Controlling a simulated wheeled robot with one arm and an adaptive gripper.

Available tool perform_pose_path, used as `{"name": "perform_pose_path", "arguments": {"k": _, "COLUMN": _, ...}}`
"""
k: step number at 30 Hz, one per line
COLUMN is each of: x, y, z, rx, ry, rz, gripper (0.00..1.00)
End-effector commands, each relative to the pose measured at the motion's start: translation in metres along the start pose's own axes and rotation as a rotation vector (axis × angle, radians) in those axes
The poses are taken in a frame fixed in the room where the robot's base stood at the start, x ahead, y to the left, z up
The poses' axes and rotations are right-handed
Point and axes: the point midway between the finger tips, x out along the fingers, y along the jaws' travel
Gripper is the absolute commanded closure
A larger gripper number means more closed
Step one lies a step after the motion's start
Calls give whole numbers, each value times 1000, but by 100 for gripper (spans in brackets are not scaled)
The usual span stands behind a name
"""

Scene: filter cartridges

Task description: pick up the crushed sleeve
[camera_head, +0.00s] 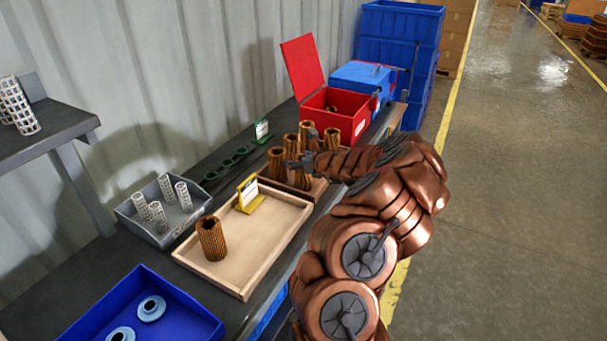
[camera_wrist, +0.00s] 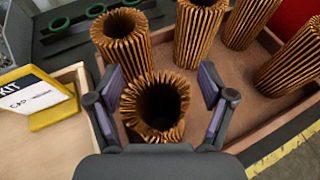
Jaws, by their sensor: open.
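Several brown pleated sleeves stand upright in a brown wooden tray (camera_head: 316,192). In the wrist view one pleated sleeve (camera_wrist: 152,108) stands between the fingers of my gripper (camera_wrist: 160,82). Its rim looks uneven and jagged, but I cannot tell for sure that it is the crushed one. The gripper is open, with one finger on each side of this sleeve and no clear contact. In the head view my gripper (camera_head: 303,150) is over the sleeves and partly hides them. Another sleeve (camera_head: 211,238) stands alone in a light wooden tray (camera_head: 240,292).
Other sleeves (camera_wrist: 122,38) stand close behind the one between my fingers. A yellow card stand (camera_head: 250,195) is left of the brown tray. An open red box (camera_head: 348,122) stands behind it. A grey bin (camera_head: 133,225) holds white mesh tubes; a blue bin (camera_head: 190,305) holds blue rings.

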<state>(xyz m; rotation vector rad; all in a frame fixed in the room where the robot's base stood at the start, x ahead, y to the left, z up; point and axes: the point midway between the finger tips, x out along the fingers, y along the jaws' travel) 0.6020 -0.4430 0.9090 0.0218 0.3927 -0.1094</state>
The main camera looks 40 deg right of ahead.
Motion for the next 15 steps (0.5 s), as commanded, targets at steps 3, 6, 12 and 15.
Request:
{"name": "perform_pose_path", "arguments": {"k": 3, "x": 0, "y": 0, "z": 0, "rx": 0, "ry": 0, "rz": 0, "gripper": 29}}
{"name": "perform_pose_path", "arguments": {"k": 6, "x": 0, "y": 0, "z": 0, "rx": 0, "ry": 0, "rz": 0, "gripper": 40}}
{"name": "perform_pose_path", "arguments": {"k": 12, "x": 0, "y": 0, "z": 0, "rx": 0, "ry": 0, "rz": 0, "gripper": 61}}
{"name": "perform_pose_path", "arguments": {"k": 15, "x": 0, "y": 0, "z": 0, "rx": 0, "ry": 0, "rz": 0, "gripper": 71}}
